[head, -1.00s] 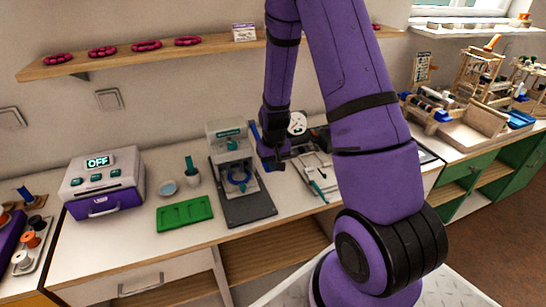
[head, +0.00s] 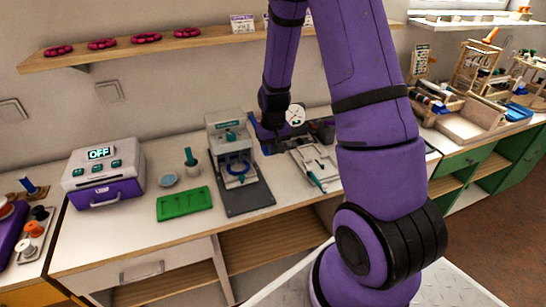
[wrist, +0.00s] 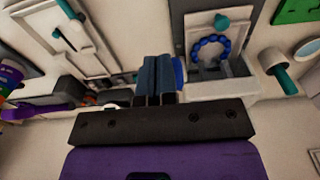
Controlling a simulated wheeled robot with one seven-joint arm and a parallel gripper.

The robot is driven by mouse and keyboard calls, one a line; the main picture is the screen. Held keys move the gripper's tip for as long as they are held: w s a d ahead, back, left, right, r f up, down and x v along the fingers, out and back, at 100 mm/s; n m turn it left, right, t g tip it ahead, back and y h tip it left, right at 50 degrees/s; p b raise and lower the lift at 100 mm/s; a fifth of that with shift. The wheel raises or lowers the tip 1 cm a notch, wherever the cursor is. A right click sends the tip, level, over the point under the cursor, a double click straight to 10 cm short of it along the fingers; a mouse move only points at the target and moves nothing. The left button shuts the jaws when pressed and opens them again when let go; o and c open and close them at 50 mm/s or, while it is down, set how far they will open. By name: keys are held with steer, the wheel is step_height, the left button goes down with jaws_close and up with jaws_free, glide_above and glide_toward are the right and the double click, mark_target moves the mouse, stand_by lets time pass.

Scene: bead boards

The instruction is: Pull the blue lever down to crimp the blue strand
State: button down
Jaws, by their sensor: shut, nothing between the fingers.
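The crimp press (head: 224,135) is a grey-white frame on a dark base plate, standing on the counter. The blue strand (head: 238,168) is a ring of blue beads in the press; it also shows in the wrist view (wrist: 209,48). The blue lever (head: 252,118) is at the press's right side, partly hidden by my arm. In the wrist view a piece of blue, seemingly the lever (wrist: 179,76), shows right beside my fingers. My gripper (head: 268,150) is shut and empty, just right of the press. I cannot tell whether it touches the lever.
A green tray (head: 184,204), a small bowl (head: 168,180) and a white cup with a teal handle (head: 191,168) stand left of the press. A white device with a teal handle (head: 313,166) lies to the right. A purple-and-white box (head: 104,172) reads OFF.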

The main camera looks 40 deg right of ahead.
steer(key=s+a+r, duration=0.2)
steer(key=s+r, duration=0.4)
steer(key=s, duration=0.1)
steer(key=shift+r, duration=0.4)
steer(key=shift+s, duration=0.1)
steer(key=s+a+r+n+t, duration=0.1)
steer(key=s+a+r, duration=0.15)
steer(key=r, duration=0.55)
steer(key=s+a+r+n+t, duration=0.15)
steer(key=a+r, duration=0.25)
steer(key=r, duration=0.4)
steer(key=s+a+r+t, duration=0.2)
steer(key=s+a+r, duration=0.2)
steer(key=s+r, duration=0.7)
steer(key=shift+s+n, duration=0.35)
steer(key=shift+s, duration=0.6)
